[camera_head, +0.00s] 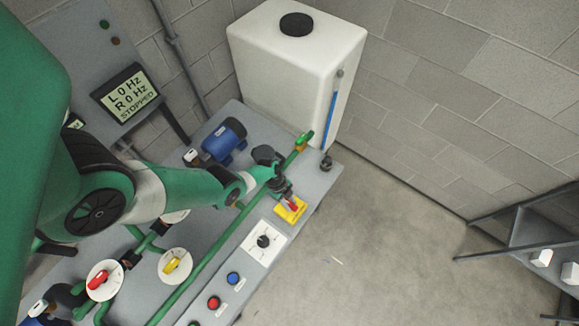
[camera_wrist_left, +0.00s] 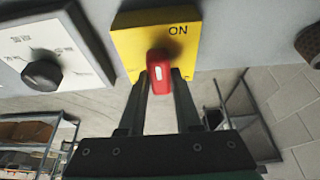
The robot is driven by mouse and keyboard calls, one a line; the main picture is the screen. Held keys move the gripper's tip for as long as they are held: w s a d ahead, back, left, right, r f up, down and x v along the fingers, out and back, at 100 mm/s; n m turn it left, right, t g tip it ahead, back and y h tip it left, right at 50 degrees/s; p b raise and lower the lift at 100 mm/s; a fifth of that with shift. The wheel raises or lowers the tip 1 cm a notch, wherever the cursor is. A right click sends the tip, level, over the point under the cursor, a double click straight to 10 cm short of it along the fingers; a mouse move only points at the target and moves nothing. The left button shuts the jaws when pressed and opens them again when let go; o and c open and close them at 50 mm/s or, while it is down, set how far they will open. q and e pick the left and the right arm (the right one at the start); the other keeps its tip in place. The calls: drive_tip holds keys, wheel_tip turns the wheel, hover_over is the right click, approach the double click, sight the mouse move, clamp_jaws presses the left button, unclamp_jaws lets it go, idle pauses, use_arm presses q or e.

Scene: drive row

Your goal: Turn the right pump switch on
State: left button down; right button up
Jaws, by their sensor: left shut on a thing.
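The pump switch is a yellow plate (camera_head: 280,212) with a red handle (camera_head: 292,204), at the right end of the grey bench. In the left wrist view the yellow plate (camera_wrist_left: 127,43) shows the word ON at its upper right, and the red handle (camera_wrist_left: 160,70) points down toward me. My left gripper (camera_head: 285,192) reaches over from the left; in the wrist view its two fingers (camera_wrist_left: 160,82) are shut on the red handle, one on each side. A display (camera_head: 125,93) reads L 0 Hz, R 0 Hz, STOPPED. My right gripper is not in view.
A black dial on a white plate (camera_head: 253,244) sits beside the switch, with blue (camera_head: 233,278) and red (camera_head: 213,302) buttons nearby. Green pipes and a blue motor (camera_head: 224,140) lie behind. A white tank (camera_head: 290,70) stands at the back.

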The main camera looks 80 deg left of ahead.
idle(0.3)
use_arm(q)
drive_tip(key=c, duration=0.6)
unclamp_jaws()
drive_tip(key=p+v, duration=1.1)
drive_tip(key=shift+r, duration=0.3)
